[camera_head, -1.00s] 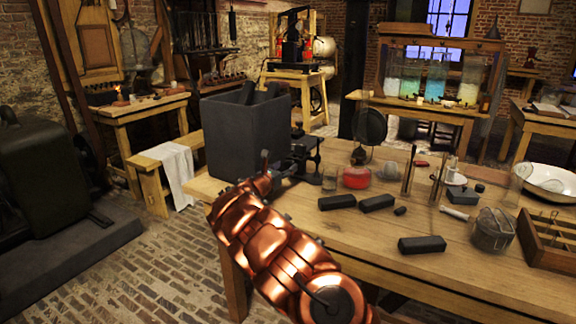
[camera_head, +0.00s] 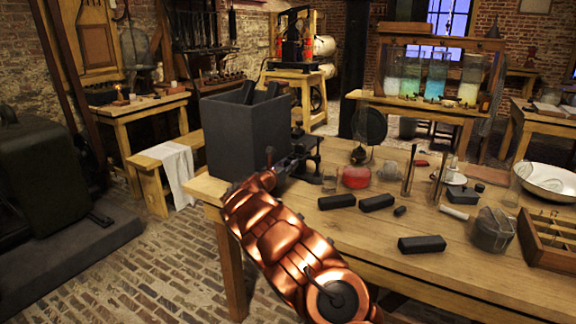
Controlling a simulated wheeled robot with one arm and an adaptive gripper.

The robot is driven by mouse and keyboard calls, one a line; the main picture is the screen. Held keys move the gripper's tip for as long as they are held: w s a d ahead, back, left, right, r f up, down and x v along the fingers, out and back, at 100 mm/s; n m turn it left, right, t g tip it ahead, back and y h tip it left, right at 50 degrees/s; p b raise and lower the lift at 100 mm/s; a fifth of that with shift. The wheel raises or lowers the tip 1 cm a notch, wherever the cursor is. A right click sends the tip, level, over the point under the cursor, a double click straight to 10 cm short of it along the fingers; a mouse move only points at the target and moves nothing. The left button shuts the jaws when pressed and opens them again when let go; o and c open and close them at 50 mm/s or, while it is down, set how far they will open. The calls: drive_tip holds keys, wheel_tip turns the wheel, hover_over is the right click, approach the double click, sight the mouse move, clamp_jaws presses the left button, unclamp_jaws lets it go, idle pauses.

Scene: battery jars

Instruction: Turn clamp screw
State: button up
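My copper arm reaches from the bottom of the view up to the left end of the wooden table. My gripper (camera_head: 270,160) is at its far end, small and dark, close to the right side of a dark grey open box (camera_head: 240,135). Its fingers are too small and dark to tell whether they are open. A dark metal fixture (camera_head: 308,152) stands just right of the box and partly behind the gripper. The clamp screw cannot be made out separately there. Two dark plates (camera_head: 258,92) stick up out of the box.
On the table (camera_head: 350,245) lie several black blocks (camera_head: 422,244). A red-filled glass dish (camera_head: 356,177), upright rods (camera_head: 410,170), a wire basket (camera_head: 492,230) and a wooden compartment tray (camera_head: 548,240) stand farther right.

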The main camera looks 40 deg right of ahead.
clamp_jaws()
drive_tip(key=shift+f+b, duration=0.1)
drive_tip(key=shift+b, duration=0.4)
drive_tip(key=shift+f+m+b, duration=0.1)
drive_tip(key=shift+m+b, duration=0.6)
drive_tip(key=shift+b, duration=0.25)
drive_tip(key=m+b, duration=0.3)
drive_tip(key=b, duration=0.2)
drive_tip(key=shift+s+f, duration=0.1)
drive_tip(key=m+b, duration=0.5)
drive_tip(key=b, duration=0.1)
drive_tip(key=shift+s+d, duration=0.1)
drive_tip(key=shift+r+m+b, duration=0.25)
drive_tip(key=shift+m+b, duration=0.4)
drive_tip(key=shift+m, duration=0.05)
